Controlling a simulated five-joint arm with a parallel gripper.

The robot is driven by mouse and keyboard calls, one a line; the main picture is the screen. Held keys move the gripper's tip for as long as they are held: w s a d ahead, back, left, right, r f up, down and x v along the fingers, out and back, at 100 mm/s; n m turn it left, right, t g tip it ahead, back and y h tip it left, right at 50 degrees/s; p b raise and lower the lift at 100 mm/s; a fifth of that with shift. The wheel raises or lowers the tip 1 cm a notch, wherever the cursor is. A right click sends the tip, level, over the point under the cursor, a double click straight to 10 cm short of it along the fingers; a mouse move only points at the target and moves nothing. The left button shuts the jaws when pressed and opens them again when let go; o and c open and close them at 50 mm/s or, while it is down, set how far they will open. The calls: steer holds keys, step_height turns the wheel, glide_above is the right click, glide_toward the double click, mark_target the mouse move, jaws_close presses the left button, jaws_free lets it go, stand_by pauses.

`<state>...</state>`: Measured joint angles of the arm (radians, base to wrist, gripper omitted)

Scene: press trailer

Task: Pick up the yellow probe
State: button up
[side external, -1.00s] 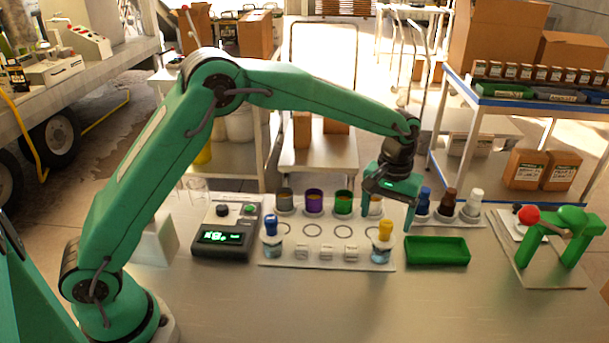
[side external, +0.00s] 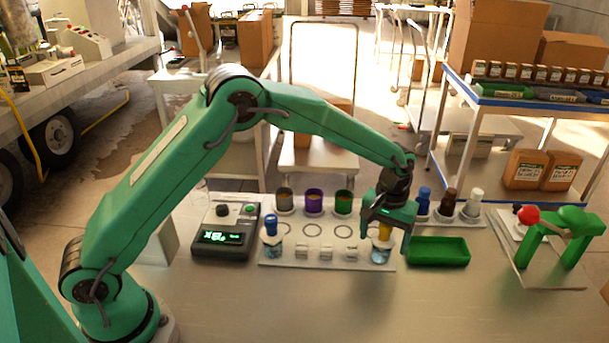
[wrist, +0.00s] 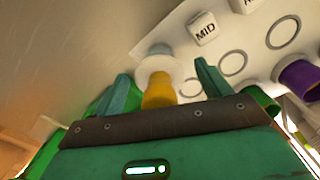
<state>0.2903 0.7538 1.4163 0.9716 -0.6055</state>
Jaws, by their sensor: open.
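The yellow probe (side external: 384,232) stands upright in a clear jar of bluish liquid (side external: 381,253) at the right end of the white board. My gripper (side external: 385,236) is open and lowered around the probe's yellow top, one finger on each side. In the wrist view the yellow probe (wrist: 159,90) shows between the two spread fingers of my gripper (wrist: 163,82), with a pale collar beyond it. I see gaps on both sides of the probe there. Part of the probe's top is hidden by my gripper in the side view.
A green tray (side external: 438,251) lies close to the right of the jar. A blue probe (side external: 271,225) stands at the board's left end. Purple (side external: 314,201) and green (side external: 344,202) cups stand behind. A meter (side external: 224,236) is at left. The front table is clear.

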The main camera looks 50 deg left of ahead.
steer(key=shift+f, duration=0.15)
steer(key=shift+c, duration=0.5)
steer(key=c, duration=1)
steer(key=shift+r, duration=0.6)
step_height(320, 180, up, 3)
steer(key=shift+r, duration=0.15)
steer(key=s+d+r, duration=0.6)
steer(key=s+d, duration=0.2)
steer(key=shift+s+r, duration=0.3)
steer(key=shift+a, duration=0.1)
